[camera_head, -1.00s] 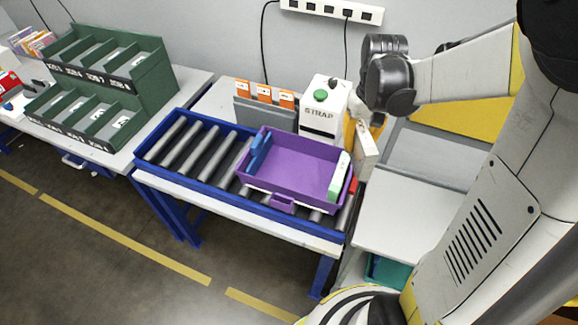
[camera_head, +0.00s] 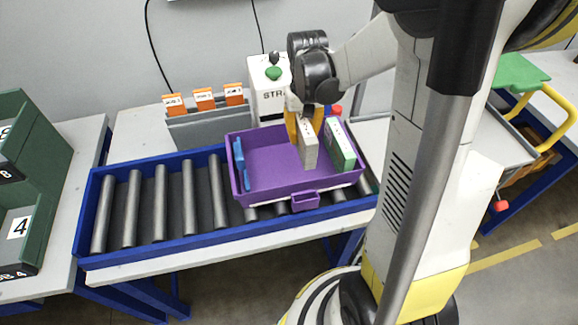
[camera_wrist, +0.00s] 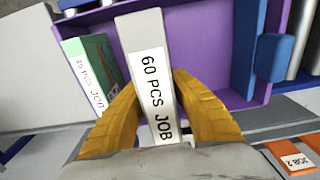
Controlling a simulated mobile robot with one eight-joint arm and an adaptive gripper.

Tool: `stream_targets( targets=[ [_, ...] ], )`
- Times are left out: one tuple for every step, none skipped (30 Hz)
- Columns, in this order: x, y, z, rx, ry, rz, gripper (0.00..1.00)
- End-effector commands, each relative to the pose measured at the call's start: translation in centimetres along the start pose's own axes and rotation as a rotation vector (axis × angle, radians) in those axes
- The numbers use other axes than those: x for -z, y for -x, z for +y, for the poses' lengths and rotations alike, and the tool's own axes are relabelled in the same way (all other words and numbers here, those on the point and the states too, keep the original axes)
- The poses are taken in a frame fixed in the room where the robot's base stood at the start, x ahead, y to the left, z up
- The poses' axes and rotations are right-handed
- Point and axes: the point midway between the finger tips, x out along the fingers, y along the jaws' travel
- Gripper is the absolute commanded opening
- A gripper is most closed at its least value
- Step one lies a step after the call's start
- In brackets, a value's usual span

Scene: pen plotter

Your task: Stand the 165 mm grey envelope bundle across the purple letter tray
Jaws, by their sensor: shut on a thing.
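The purple letter tray (camera_head: 275,160) sits on the roller conveyor. My gripper (camera_head: 303,120) is above the tray's right part, its yellow fingers shut on the grey envelope bundle (camera_head: 308,146). The bundle hangs upright with its long side running front to back. In the wrist view the bundle (camera_wrist: 136,38) shows a white "60 PCS JOB" label between the fingers (camera_wrist: 155,110). A green bundle (camera_head: 340,148) stands in the tray just right of it, with a gap. Whether the grey bundle touches the tray floor (camera_wrist: 205,45) I cannot tell.
A blue piece (camera_head: 241,165) stands at the tray's left wall; it also shows in the wrist view (camera_wrist: 274,56). The strap machine (camera_head: 270,90) and a grey rack with orange cards (camera_head: 205,125) are behind. Free tray floor lies between the blue piece and the grey bundle.

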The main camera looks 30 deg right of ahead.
Motion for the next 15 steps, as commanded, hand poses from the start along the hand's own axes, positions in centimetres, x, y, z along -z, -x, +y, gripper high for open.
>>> stream_targets(
  targets=[
    [0.0,-1.6,0.0,0.0,0.0,0.0,0.0],
    [0.0,-2.2,0.0,0.0,0.0,0.0,0.0],
    [0.1,-2.9,0.0,0.0,0.0,0.0,0.0],
    [0.0,-3.4,0.0,0.0,0.0,0.0,0.0],
    [0.0,-3.8,0.0,0.0,0.0,0.0,0.0],
    [0.0,-4.2,0.0,0.0,0.0,0.0,0.0],
    [0.0,-4.5,0.0,0.0,0.0,0.0,0.0],
    [0.0,-4.7,0.0,0.0,0.0,0.0,0.0],
    [0.0,-4.9,0.0,0.0,0.0,0.0,0.0],
    [0.0,-5.2,0.0,0.0,0.0,0.0,0.0],
    [0.0,-5.5,0.0,0.0,0.0,0.0,0.0],
    [0.0,-6.0,0.0,0.0,0.0,0.0,0.0],
    [0.0,-6.5,0.0,0.0,0.0,0.0,0.0],
    [0.0,-7.0,0.0,0.0,0.0,0.0,0.0],
    [0.0,-7.7,0.0,0.0,0.0,0.0,0.0]
  ],
)
